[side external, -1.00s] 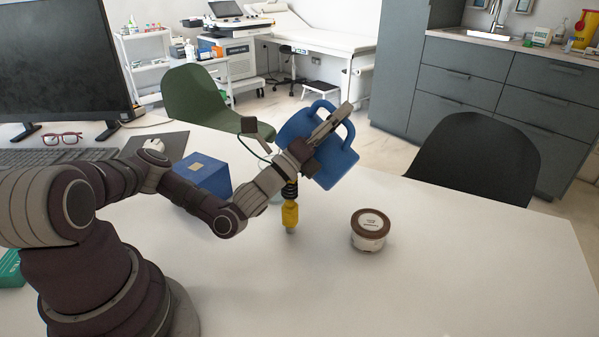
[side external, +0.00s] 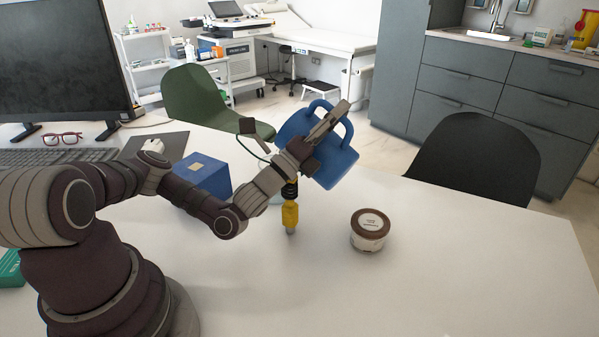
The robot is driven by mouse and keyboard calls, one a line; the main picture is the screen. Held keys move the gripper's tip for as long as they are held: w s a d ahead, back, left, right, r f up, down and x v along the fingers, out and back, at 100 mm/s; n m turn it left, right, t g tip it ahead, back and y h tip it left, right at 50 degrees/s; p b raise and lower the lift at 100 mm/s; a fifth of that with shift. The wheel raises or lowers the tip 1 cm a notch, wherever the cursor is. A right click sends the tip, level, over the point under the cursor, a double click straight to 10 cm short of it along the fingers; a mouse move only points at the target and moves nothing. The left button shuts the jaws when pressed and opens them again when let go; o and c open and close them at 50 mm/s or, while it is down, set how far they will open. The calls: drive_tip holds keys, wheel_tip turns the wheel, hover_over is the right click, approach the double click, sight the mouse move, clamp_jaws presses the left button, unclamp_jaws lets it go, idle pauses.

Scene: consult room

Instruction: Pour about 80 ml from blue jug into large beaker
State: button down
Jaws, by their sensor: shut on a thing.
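The blue jug (side external: 341,168) is held up in the air over the table, tilted well away from upright. My gripper (side external: 328,122) is shut on it, with the fingers in front of the jug at its handle side. The jug's opening and any liquid in it cannot be made out. The large beaker is not clearly visible. A small pale, glassy edge (side external: 276,198) shows behind my wrist and may be part of it, but my arm hides most of that spot. No stream of liquid can be seen.
A yellow and black tool-like object (side external: 290,214) stands just below my wrist. A brown-lidded jar (side external: 370,229) stands to its right. A blue box (side external: 203,175) is behind my forearm. Glasses (side external: 62,139), keyboard and monitor (side external: 62,62) are at the left. The table's right front is clear.

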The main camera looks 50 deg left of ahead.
sight(354, 157)
drive_tip(key=shift+a+r+n, duration=0.2)
drive_tip(key=shift+n, duration=0.2)
idle(0.3)
drive_tip(key=m+h, duration=0.1)
drive_tip(key=m, duration=0.1)
drive_tip(key=d+m+g+h, duration=0.1)
drive_tip(key=d+f+m+h, duration=0.1)
drive_tip(key=m, duration=0.1)
drive_tip(key=shift+w+d+m+g, duration=0.2)
drive_tip(key=shift+d+m+g, duration=0.05)
drive_tip(key=shift+m+g, duration=0.05)
drive_tip(key=shift+w+d+f+m+g+h, duration=0.1)
drive_tip(key=shift+d+f+m+g+h, duration=0.2)
drive_tip(key=shift+m, duration=0.4)
drive_tip(key=shift+w+d+f+m+g+h, duration=0.1)
drive_tip(key=shift+d+f+m+g+h, duration=0.1)
drive_tip(key=shift+d+m+g+h, duration=0.35)
drive_tip(key=shift+a, duration=0.15)
